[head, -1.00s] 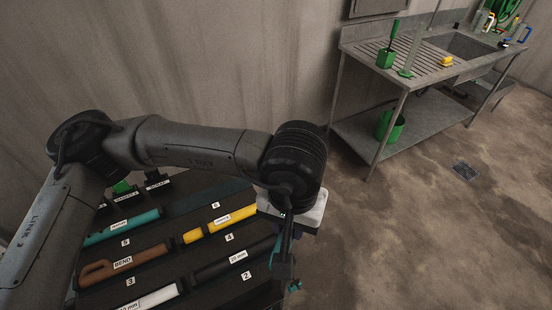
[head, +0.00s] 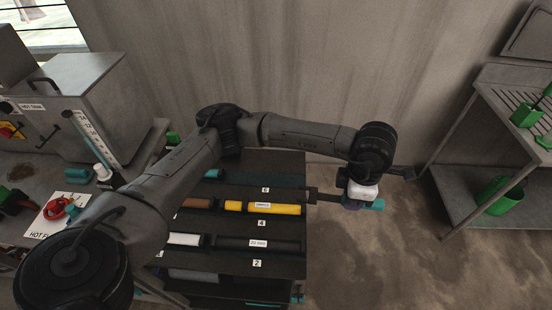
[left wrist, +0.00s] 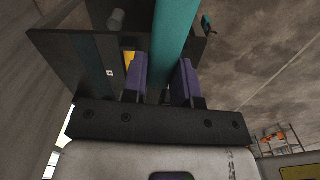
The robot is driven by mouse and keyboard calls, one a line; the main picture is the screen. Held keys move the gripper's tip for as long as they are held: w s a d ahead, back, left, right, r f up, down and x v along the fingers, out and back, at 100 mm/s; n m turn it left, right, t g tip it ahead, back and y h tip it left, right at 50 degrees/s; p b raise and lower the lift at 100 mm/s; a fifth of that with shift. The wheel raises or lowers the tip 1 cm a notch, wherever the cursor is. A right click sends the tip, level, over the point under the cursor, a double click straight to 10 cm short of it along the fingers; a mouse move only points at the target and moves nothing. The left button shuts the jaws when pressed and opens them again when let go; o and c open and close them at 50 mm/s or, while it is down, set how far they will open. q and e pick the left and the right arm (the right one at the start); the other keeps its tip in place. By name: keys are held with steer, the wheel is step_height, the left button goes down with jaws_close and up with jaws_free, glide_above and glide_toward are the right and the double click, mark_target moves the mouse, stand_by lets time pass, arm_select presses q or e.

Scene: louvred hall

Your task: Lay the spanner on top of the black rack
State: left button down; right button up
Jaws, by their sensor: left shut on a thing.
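The black rack (head: 286,226) stands below my left arm in the head view, with labelled slots holding teal, brown, yellow, white and dark bars. My left gripper (head: 356,203) is just right of the rack's right edge. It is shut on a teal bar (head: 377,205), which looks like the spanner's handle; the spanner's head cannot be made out. In the left wrist view the teal bar (left wrist: 174,40) runs between the purple fingers (left wrist: 160,78), and the rack's dark panel (left wrist: 52,48) lies behind, to the left. My right gripper is not in view.
A metal sink bench (head: 470,110) with a green bucket (head: 500,195) beneath stands at the right. At the left are a hot tank (head: 85,85), a white bottle (head: 103,173) and a red item (head: 60,207) on a worktop. The floor right of the rack is clear.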

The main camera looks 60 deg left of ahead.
arm_select(q)
steer(key=a+f+n, duration=0.4)
steer(key=a+n, duration=0.7)
steer(key=n, duration=1.7)
glide_above(272, 156)
step_height(272, 156, down, 10)
steer(key=shift+r, duration=0.1)
steer(key=shift+f, duration=2.1)
steer(key=c, duration=0.9)
jaws_free()
steer(key=shift+f, duration=0.1)
